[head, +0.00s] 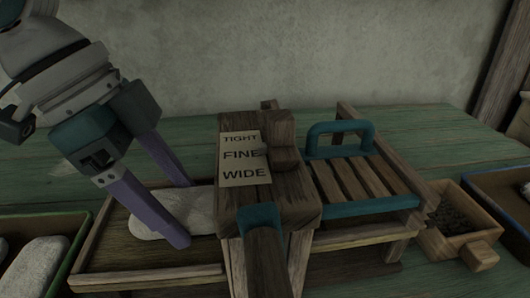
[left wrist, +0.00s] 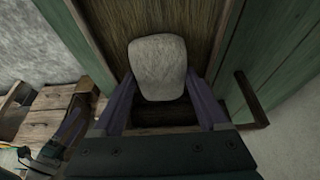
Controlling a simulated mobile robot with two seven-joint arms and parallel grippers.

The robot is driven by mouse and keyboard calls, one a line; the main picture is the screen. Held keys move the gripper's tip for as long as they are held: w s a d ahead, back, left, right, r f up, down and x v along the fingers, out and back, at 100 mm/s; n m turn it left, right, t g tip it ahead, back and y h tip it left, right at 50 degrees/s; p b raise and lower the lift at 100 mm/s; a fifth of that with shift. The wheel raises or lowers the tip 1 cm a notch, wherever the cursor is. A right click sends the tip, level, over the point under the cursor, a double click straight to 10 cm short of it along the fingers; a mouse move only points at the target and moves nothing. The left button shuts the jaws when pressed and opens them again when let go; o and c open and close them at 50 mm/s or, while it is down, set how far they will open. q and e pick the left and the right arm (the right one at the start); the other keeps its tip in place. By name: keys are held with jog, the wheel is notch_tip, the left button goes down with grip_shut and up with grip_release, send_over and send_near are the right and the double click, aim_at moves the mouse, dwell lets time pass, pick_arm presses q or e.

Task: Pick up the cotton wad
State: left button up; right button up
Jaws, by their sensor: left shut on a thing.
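The cotton wad (head: 172,214) is a pale, rounded lump at the shallow wooden tray (head: 150,273), left of the wooden device. My left gripper (head: 184,213) reaches down from the upper left, its two purple fingers on either side of the wad and shut on it. In the left wrist view the wad (left wrist: 158,62) shows between the fingers (left wrist: 160,88), over the tray's brown floor. Whether the wad still touches the tray floor is hard to tell.
The wooden device with a TIGHT, FINE, WIDE label (head: 245,158) stands close right of the wad. Beyond it is a slatted frame with a teal handle (head: 340,130). A box of dark bits (head: 480,243) stands at right. More pale lumps (head: 35,268) lie in a left bin.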

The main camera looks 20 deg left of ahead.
pick_arm(q)
jog(key=c, duration=0.6)
jog(key=shift+o, duration=0.2)
